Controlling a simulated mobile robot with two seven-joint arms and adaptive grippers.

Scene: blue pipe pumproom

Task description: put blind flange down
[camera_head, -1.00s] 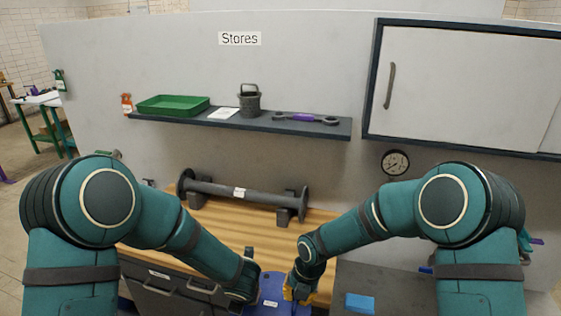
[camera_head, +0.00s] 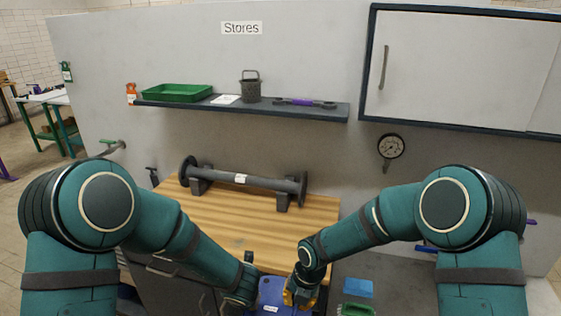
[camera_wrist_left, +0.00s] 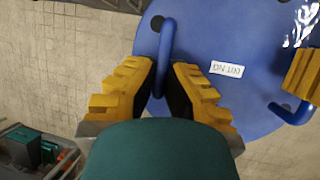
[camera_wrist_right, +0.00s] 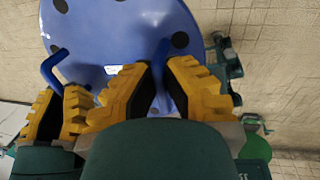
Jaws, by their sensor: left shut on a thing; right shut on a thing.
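The blind flange is a blue disc with a white label and bar handles; its upper part (camera_head: 271,292) shows at the bottom middle of the head view. In the left wrist view the disc (camera_wrist_left: 205,100) fills the top right. My left gripper (camera_wrist_left: 163,85) is shut on one blue handle (camera_wrist_left: 167,45). My right gripper (camera_wrist_right: 160,85) is shut on the other handle (camera_wrist_right: 161,52), with the disc (camera_wrist_right: 120,30) beyond it. In the head view my left gripper (camera_head: 243,297) and right gripper (camera_head: 300,292) flank the flange. Tiled floor shows behind the disc.
A wooden workbench (camera_head: 240,225) stands ahead, with a grey flanged pipe (camera_head: 250,181) on supports at its back. Its front part is clear. A grey surface to the right holds a blue item (camera_head: 359,288) and a green tray (camera_head: 357,310). A shelf (camera_head: 300,110) hangs above.

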